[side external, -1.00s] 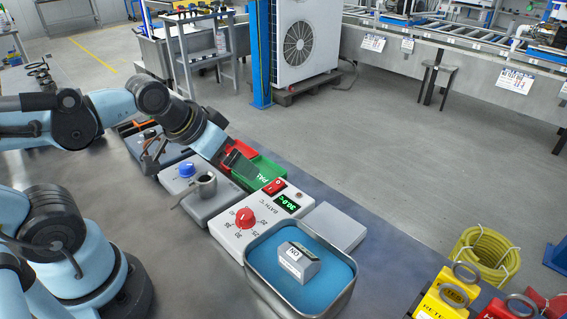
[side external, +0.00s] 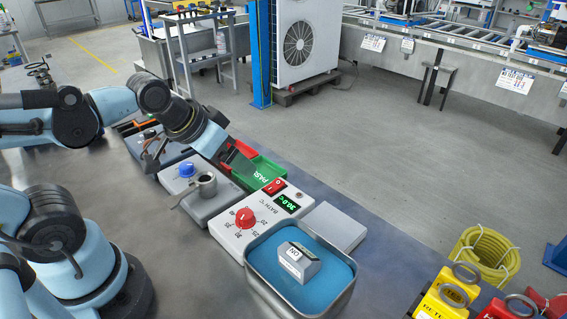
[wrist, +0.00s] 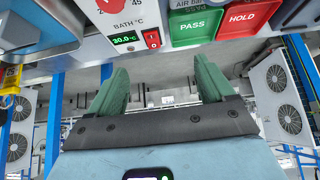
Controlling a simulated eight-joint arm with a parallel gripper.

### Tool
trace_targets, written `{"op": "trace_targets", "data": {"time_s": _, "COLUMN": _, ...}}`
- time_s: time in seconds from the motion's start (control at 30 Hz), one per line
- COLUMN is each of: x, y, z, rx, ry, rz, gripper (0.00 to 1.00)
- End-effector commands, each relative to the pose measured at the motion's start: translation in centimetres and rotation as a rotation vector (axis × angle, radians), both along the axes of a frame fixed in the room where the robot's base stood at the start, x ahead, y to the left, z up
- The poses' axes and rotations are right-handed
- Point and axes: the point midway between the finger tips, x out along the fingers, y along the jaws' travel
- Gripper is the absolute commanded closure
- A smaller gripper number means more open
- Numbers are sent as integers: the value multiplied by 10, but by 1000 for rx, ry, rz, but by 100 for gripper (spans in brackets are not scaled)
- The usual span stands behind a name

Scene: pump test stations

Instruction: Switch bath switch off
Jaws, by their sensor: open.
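The bath controller (side external: 228,236) is a white box labelled BATH °C with a red dial (side external: 245,217) and a lit green display (side external: 287,203) reading 30.0. Its red rocker bath switch (side external: 275,187) sits beside the display. In the wrist view the switch (wrist: 151,39) shows at the top centre; I cannot tell which side is pressed. My gripper (wrist: 160,85) is open and empty, its green fingers apart below the switch in that view. In the side view my gripper (side external: 242,163) hovers over the tray area behind the switch, apart from it.
A green PASS tray (side external: 264,177) and a red HOLD tray (wrist: 249,17) stand beside the controller. A blue water bath (side external: 260,272) holds a grey block (side external: 298,262). A grey unit with a blue knob (side external: 187,170) and a metal cup (side external: 206,184) is close by.

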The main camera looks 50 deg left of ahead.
Motion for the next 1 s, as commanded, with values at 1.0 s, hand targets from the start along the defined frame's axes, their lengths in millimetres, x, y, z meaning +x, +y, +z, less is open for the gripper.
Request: {"op": "trace_targets", "data": {"time_s": 1.0, "x": 90, "y": -16, "z": 23, "rx": 0, "ry": 614, "rz": 0, "gripper": 47}}
